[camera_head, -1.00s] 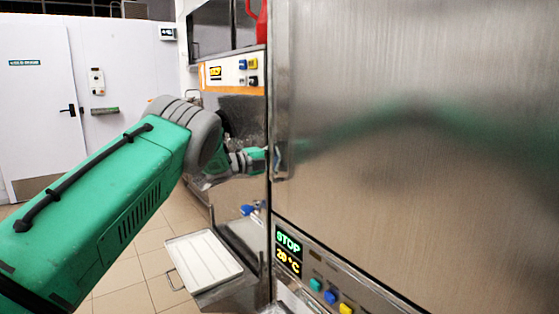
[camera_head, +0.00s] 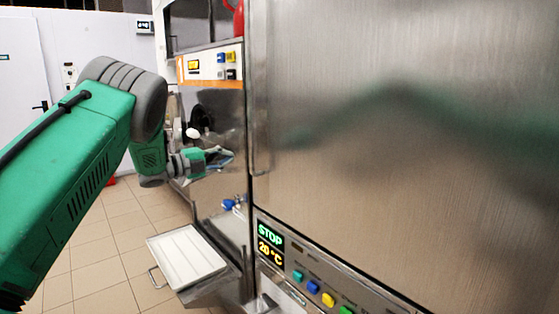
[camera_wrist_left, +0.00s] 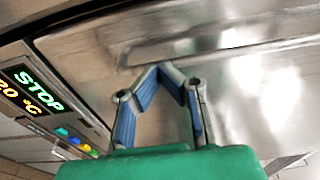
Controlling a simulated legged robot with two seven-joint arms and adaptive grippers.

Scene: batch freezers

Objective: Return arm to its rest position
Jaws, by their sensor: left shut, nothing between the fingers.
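My left arm (camera_head: 85,150) comes in from the left, green with a grey elbow. My left gripper (camera_head: 230,155) is in front of the steel machines, left of the large freezer door (camera_head: 400,120). In the left wrist view the blue-padded fingers (camera_wrist_left: 160,70) meet at their tips with nothing between them. Behind them is the door's brushed steel surface, with a long handle (camera_wrist_left: 220,48) beyond the fingertips. My right gripper is not in view.
The display panel (camera_head: 270,245) reads STOP and 20 °C, with coloured buttons beside it. A white tray (camera_head: 187,258) sits low in front of the machine on the left. A red object (camera_head: 237,18) stands on top. Tiled floor (camera_head: 120,235) is open at the left.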

